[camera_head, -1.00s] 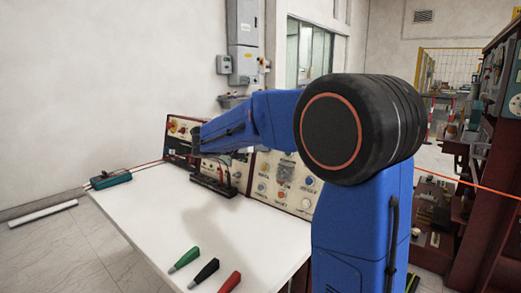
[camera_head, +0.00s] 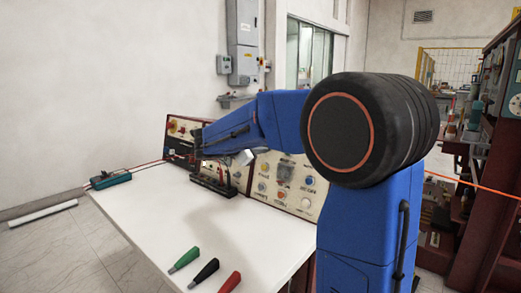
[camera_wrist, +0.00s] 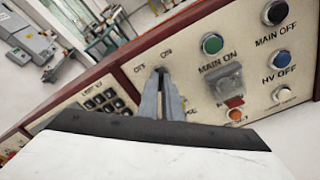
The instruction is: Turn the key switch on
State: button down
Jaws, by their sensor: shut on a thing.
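In the wrist view, my gripper (camera_wrist: 162,72) reaches to the control panel (camera_wrist: 128,70), its two grey fingertips together between the OFF and ON labels. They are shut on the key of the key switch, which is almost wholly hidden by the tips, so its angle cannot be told. The panel looks tilted in this view.
Right of the fingers are a green MAIN ON button (camera_wrist: 212,44), a clear cover (camera_wrist: 222,82) and a blue button (camera_wrist: 281,58). Green, black and red probes (camera_head: 205,271) lie on the white table (camera_head: 150,230). A teal box (camera_head: 110,180) sits at its left edge.

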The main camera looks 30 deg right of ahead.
jog(key=shift+m, duration=0.6)
jog(key=c, duration=1.9)
grip_release()
jog(key=shift+c, duration=0.2)
jog(key=v, duration=1.7)
jog(key=shift+s+a, duration=0.15)
jog(key=shift+r, duration=0.1)
jog(key=shift+s, duration=0.1)
